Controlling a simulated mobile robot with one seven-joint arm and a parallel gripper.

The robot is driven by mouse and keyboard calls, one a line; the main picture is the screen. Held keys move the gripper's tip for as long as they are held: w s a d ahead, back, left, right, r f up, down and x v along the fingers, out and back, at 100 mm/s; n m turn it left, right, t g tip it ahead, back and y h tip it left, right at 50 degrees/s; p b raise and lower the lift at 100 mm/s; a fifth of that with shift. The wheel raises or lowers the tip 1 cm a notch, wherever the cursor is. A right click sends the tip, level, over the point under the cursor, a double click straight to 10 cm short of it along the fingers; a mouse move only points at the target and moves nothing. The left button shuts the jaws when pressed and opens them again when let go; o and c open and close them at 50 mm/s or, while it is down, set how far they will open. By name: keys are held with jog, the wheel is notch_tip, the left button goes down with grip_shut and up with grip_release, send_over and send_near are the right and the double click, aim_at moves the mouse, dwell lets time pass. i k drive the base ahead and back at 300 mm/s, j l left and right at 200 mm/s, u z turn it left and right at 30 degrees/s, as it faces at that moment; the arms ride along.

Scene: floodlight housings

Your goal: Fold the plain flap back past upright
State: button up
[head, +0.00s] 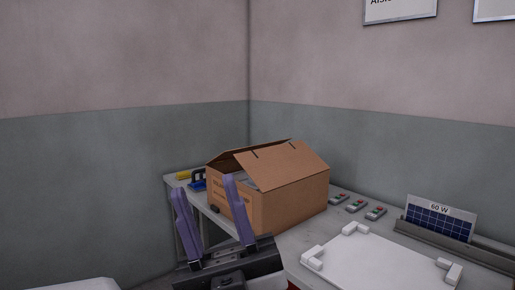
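A brown cardboard box (295,205) stands on the grey table, its top partly open. Its broad right-hand flap (285,164) slopes up toward the middle and has two short dark marks near its upper edge. A second flap (226,160) rises on the left side, leaning inward, with no marks that I can see. A gap between them shows something greyish inside, too small to tell. My gripper (204,184) has two purple fingers spread wide with nothing between them. It is in front of the box's left side; the right finger overlaps the box in the picture, and contact cannot be told.
Behind the box at the left are a blue-and-black tool (198,180) and a yellow item (183,176). Several small grey devices (356,206) lie right of the box. A white corner-blocked tray (380,268) and a solar panel card (440,220) stand further right. Walls close the back.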

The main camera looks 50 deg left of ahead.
aim_at(270, 168)
jog(key=j, duration=1.05)
jog(key=k+j, duration=0.15)
jog(key=j, duration=1.95)
jog(key=k+j, duration=0.15)
jog(key=j, duration=0.9)
jog(key=i+u, duration=0.2)
jog(key=u, duration=0.85)
